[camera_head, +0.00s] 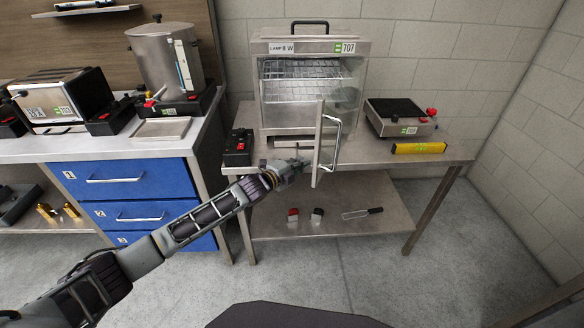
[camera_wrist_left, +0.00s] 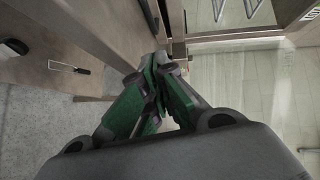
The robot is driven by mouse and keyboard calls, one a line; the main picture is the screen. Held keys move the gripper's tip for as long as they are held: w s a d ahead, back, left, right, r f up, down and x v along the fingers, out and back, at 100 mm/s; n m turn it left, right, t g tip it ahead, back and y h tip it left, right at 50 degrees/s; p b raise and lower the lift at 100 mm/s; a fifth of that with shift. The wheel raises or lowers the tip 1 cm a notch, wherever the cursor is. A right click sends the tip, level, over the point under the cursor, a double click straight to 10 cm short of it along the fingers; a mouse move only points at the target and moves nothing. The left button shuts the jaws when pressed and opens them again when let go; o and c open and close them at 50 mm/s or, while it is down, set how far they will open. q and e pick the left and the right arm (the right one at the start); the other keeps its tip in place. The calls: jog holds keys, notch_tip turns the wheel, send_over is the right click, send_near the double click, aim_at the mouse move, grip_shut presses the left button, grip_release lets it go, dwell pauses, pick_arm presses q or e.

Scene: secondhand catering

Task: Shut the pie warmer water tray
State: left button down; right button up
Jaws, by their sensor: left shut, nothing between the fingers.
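The pie warmer (camera_head: 272,105) is a steel and glass cabinet with wire racks, standing on a steel table. Its glass door (camera_head: 324,165) is swung open toward me, with a bar handle on its right. The water tray (camera_head: 288,143) shows as a low metal strip at the foot of the cabinet; I cannot tell how far out it stands. My left gripper (camera_head: 301,164) is shut and empty in front of the tray, just left of the open door. In the left wrist view its green fingers (camera_wrist_left: 160,62) are together; contact with the tray is unclear. My right gripper is not in view.
A black box with red switches (camera_head: 238,147) stands left of the warmer. A hot plate (camera_head: 400,115) and a yellow level (camera_head: 419,148) lie to the right. The lower shelf (camera_head: 340,218) holds small items. Blue drawers (camera_head: 125,178) stand left.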

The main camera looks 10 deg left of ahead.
pick_arm(q)
jog(key=v, duration=0.4)
jog(key=shift+s+a, duration=0.2)
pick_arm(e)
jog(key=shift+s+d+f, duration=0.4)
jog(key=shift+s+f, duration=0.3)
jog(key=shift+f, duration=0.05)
pick_arm(q)
jog(key=c, duration=2.2)
grip_release()
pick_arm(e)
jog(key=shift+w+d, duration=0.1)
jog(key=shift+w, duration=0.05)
